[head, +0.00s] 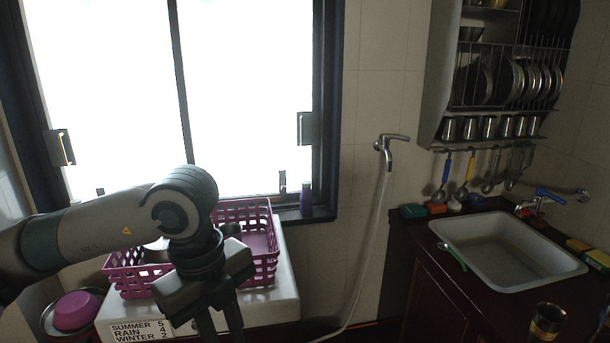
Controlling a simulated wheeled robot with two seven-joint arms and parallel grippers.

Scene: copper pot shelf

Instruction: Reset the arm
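My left arm comes in from the left, in front of the window. Its gripper (219,322) points down, with its two fingers apart and nothing seen between them. It is in front of the pink basket (262,222) and hides part of it. The lower ends of the fingers are near the bottom edge of the view. My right gripper is not in view.
The basket stands on a white surface (288,262) below the window. A pink bowl (75,311) is at the lower left. A tap with a hose (384,190) hangs on the wall. A sink (510,256) and dish rack (505,85) are right.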

